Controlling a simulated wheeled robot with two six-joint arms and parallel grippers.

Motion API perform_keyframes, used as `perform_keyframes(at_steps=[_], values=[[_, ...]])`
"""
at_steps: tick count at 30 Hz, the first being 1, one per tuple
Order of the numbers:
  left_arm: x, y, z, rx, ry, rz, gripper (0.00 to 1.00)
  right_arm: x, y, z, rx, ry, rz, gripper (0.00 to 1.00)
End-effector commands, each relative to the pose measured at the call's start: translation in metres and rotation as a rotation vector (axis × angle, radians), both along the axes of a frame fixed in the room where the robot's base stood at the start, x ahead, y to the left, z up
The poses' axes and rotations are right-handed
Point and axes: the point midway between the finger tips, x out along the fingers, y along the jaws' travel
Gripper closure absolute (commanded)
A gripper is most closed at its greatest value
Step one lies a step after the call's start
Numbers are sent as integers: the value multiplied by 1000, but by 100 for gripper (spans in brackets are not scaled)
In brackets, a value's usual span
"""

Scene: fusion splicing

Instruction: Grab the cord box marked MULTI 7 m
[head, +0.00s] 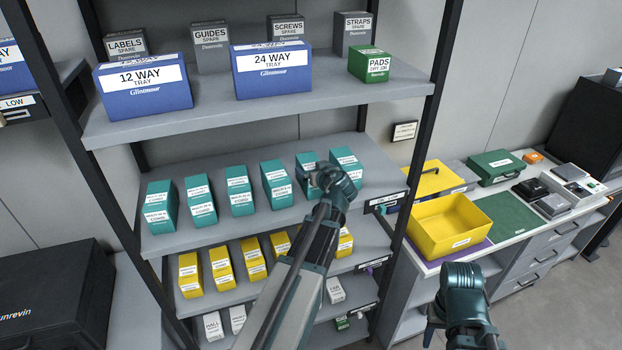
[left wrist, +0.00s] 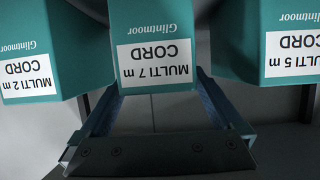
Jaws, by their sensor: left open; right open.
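The teal cord box marked MULTI 7 m (left wrist: 155,62) is in the middle of the left wrist view, its label upside down. My left gripper (left wrist: 155,105) is open, with its two fingers on either side of the lower part of this box; I cannot tell whether they touch it. In the head view the box (head: 305,160) is in the upper teal row, second from the right, partly hidden by my left gripper (head: 330,180). My right gripper (head: 462,290) is open and empty in front of the side counter, its fingers mostly hidden.
Close neighbours are the MULTI 2 m box (left wrist: 30,60) and the MULTI 5 m box (left wrist: 280,45). More teal boxes (head: 200,200) stand along the shelf, with yellow boxes (head: 220,268) below. A shelf with blue trays (head: 270,72) is above. A yellow bin (head: 450,222) stands on the counter.

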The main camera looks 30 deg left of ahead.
Motion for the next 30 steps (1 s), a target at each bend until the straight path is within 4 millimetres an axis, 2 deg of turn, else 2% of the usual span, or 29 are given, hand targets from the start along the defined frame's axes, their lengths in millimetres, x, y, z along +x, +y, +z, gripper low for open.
perform_keyframes(at_steps=[2, 6, 13, 14, 27, 28, 30], values=[[10, 9, -13, 0, 0, 2, 0, 0, 0, -13, 0, -1, -1, 50], [20, 21, -16, 0, 0, 0, 0, 0, 0, -16, 0, -1, -1, 50], [20, 22, -15, 0, 0, 0, 0, 0, 0, -15, 0, -1, -2, 50], [20, 22, -15, 0, 0, 0, 4, 0, 0, -15, 0, -1, -2, 50], [20, 22, -15, 0, 0, 0, 83, 0, 0, -15, 0, -1, -2, 50], [20, 22, -15, 0, 0, 0, 86, 0, 0, -15, 0, -1, -2, 50], [20, 22, -15, 0, 0, 0, 86, 0, 0, -15, 0, -1, -2, 50]])
